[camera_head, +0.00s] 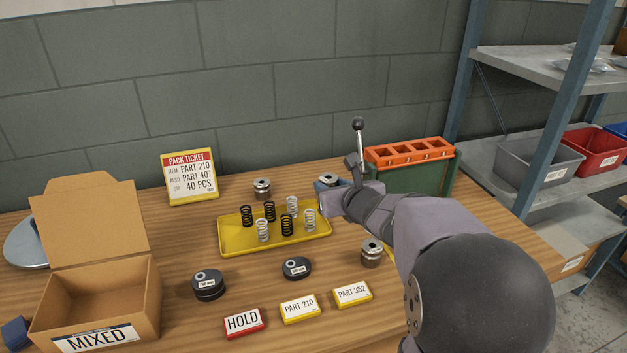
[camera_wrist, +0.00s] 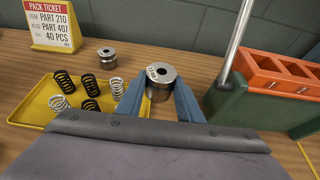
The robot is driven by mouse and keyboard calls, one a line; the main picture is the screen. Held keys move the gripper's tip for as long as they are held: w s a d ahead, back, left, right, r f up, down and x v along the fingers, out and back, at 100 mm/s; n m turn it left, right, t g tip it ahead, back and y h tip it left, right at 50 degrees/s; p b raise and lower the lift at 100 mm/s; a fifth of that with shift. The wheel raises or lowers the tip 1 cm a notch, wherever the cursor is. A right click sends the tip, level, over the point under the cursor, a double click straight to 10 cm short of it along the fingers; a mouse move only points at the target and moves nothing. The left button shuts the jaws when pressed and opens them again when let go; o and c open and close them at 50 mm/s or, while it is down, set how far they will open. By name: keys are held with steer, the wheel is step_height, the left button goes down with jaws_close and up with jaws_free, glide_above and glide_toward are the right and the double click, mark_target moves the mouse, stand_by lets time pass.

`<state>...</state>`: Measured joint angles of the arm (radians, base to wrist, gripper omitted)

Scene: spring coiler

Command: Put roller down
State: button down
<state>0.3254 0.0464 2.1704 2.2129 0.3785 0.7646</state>
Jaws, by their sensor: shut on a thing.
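My gripper (camera_wrist: 158,94) is shut on a steel roller (camera_wrist: 160,76), a short metal cylinder with a hole in its top. The roller stands upright between the blue fingertips. In the head view my gripper (camera_head: 328,188) is behind the right end of the yellow tray, and only the top of the held roller (camera_head: 328,178) shows. I cannot tell whether its base touches the table. A second roller (camera_head: 262,188) stands behind the tray, also seen in the wrist view (camera_wrist: 107,58). A third roller (camera_head: 371,252) stands at the tray's front right.
The yellow tray (camera_head: 237,245) holds several black and silver springs. A green machine (camera_head: 418,178) with an orange top and a lever (camera_head: 358,127) stands right of my gripper. Two dark round tins, label blocks, a MIXED box (camera_head: 97,300) and a pack ticket (camera_head: 189,176) share the table.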

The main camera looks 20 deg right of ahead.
steer(key=p, duration=0.4)
glide_above(314, 191)
steer(key=shift+f+b, duration=0.55)
steer(key=shift+f, duration=2.6)
steer(key=shift+w+f, duration=0.15)
steer(key=shift+f, duration=0.05)
steer(key=shift+f+b, duration=0.25)
steer(key=shift+b, duration=0.05)
steer(key=c, duration=1.2)
jaws_free()
